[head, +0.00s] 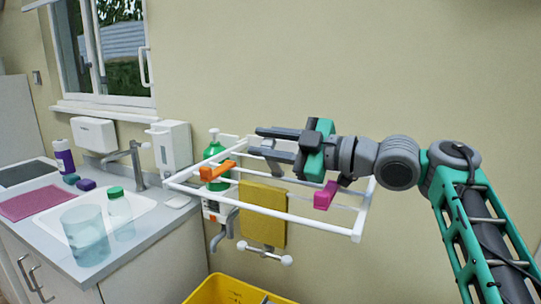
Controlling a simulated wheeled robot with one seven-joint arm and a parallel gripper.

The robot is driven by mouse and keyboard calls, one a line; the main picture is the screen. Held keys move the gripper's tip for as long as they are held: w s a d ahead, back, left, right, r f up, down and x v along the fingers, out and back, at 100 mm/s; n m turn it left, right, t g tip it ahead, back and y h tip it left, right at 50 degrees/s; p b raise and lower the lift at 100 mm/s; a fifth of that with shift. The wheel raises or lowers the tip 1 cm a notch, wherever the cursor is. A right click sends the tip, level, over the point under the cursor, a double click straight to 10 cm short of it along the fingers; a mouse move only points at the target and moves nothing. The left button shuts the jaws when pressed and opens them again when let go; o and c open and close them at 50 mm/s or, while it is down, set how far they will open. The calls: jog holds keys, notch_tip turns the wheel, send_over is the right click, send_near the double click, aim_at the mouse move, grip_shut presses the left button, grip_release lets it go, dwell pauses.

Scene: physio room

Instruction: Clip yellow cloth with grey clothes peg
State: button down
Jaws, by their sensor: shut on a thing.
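The yellow cloth (262,212) hangs over a rail of the white drying rack (310,220) in the head view. My gripper (262,143) is above the rack and the cloth, with its fingers pointing left. It is shut on a grey thing, which looks like the grey clothes peg (268,143), between the fingers. The peg is small and partly hidden by the fingers, so its exact tilt is unclear. The peg appears above the cloth's top edge and apart from it.
An orange peg (217,171) and a pink peg (326,195) sit on the rack. A green bottle (214,152) stands behind it. A yellow crate (222,290) is below. A sink counter with a tap (136,165) and clear container (86,236) is at left.

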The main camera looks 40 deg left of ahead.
jog(key=shift+s+f+n, duration=0.1)
jog(key=shift+n, duration=0.3)
jog(key=c, duration=1.3)
grip_release()
jog(key=shift+o, duration=0.2)
jog(key=w+d+b, duration=0.1)
jog(key=d, duration=0.6)
jog(key=shift+w+d, duration=0.3)
jog(key=shift+d, duration=0.05)
